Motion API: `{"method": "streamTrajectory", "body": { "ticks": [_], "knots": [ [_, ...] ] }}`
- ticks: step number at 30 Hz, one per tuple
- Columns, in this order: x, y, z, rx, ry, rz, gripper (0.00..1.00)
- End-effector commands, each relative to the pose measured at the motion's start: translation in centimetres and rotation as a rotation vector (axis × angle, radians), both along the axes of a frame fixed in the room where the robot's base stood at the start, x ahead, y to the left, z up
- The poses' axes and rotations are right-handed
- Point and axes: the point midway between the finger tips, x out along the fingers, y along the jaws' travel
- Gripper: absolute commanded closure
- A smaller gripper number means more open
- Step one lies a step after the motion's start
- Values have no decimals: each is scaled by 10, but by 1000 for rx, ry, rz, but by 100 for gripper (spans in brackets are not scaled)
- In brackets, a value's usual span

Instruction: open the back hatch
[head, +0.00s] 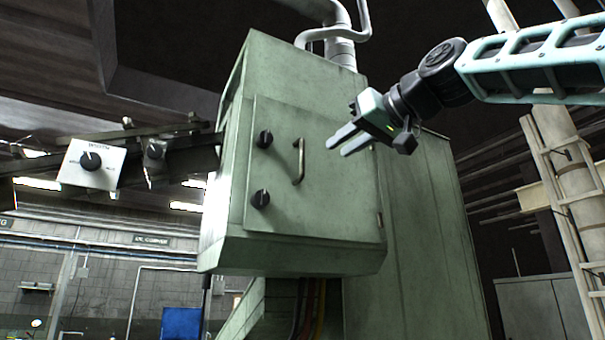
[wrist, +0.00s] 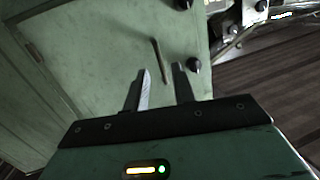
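The back hatch (head: 325,200) is a green metal door on the front of a green cabinet, and it sits flush and shut. A bent bar handle (head: 299,161) is on its left half, between two black knobs (head: 265,138) and (head: 261,199). My gripper (head: 336,144) is in front of the hatch, to the right of the handle, with two grey fingers apart and nothing between them. In the wrist view the handle (wrist: 160,62) lies just beyond the fingertips (wrist: 160,70), apart from them. The hatch also fills much of the wrist view (wrist: 100,50).
A white control box with a dial (head: 92,162) stands on an arm left of the cabinet. A pipe (head: 340,45) rises from the cabinet top. A pale ladder frame (head: 565,190) and a grey locker (head: 540,308) are at the right. The space before the hatch looks clear.

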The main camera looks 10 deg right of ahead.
Motion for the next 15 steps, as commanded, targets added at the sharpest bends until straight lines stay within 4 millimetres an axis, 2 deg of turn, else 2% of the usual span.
{"method": "streamTrajectory", "body": {
  "ticks": [1,3,7,11,15],
  "knots": [
    [-11,-9,15,5,-50,-12,74],
    [-22,-17,33,10,-97,-20,74],
    [-29,-21,48,10,-132,-26,74],
    [-17,-16,51,10,-130,-25,74],
    [6,-4,52,9,-127,-24,74]
  ]
}}
